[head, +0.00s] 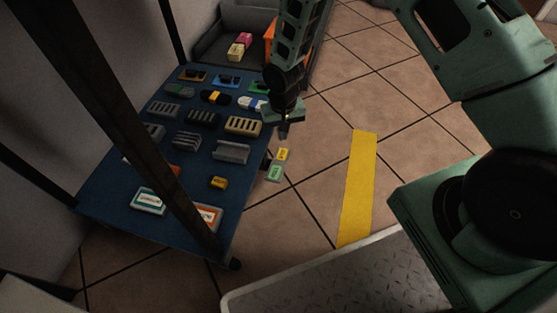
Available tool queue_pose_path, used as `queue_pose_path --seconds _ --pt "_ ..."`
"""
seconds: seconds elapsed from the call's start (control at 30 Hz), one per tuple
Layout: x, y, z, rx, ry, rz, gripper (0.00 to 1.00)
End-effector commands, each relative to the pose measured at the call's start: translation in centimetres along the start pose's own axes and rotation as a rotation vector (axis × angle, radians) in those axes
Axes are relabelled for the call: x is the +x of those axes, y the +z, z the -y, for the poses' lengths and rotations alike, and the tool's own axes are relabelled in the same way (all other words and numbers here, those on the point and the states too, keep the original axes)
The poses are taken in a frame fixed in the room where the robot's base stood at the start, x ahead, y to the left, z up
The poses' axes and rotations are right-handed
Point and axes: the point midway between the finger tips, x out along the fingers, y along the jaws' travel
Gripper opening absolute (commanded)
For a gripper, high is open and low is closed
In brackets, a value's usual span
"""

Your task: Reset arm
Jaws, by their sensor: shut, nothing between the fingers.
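My gripper (283,128) hangs from my green arm near the right edge of the blue table (110,195), pointing down. Its fingers look closed together with nothing between them. The arm comes from the right side of the head view and runs over the top. Part of the table's right edge is hidden behind the gripper.
The blue table carries rows of small items, including a slotted block (243,126), a grey rack (231,151) and a yellow piece (218,183). A dark post crosses in front. Yellow (283,154) and green (275,172) pieces show beside the table's right edge.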

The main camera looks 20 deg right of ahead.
Motion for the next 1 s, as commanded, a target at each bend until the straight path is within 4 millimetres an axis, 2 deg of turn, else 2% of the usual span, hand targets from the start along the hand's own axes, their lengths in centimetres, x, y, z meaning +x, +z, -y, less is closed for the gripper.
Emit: queue_pose_path --seconds 0.33,0.47,0.57,0.77,0.9,1.0 --pt "0.0 0.0 0.0 0.0 0.0 -0.001 0.0" --pt "-1.7 -0.2 -0.6 -0.002 -0.001 -0.013 0.0" --pt "-4.9 -0.3 -1.9 -0.013 -0.001 -0.036 0.0" --pt "-13.3 1.1 -5.6 -0.041 -0.001 -0.095 0.0" --pt "-18.3 3.4 -8.2 -0.059 -0.001 -0.133 0.0" --pt "-21.1 5.4 -9.8 -0.07 -0.003 -0.16 0.0"
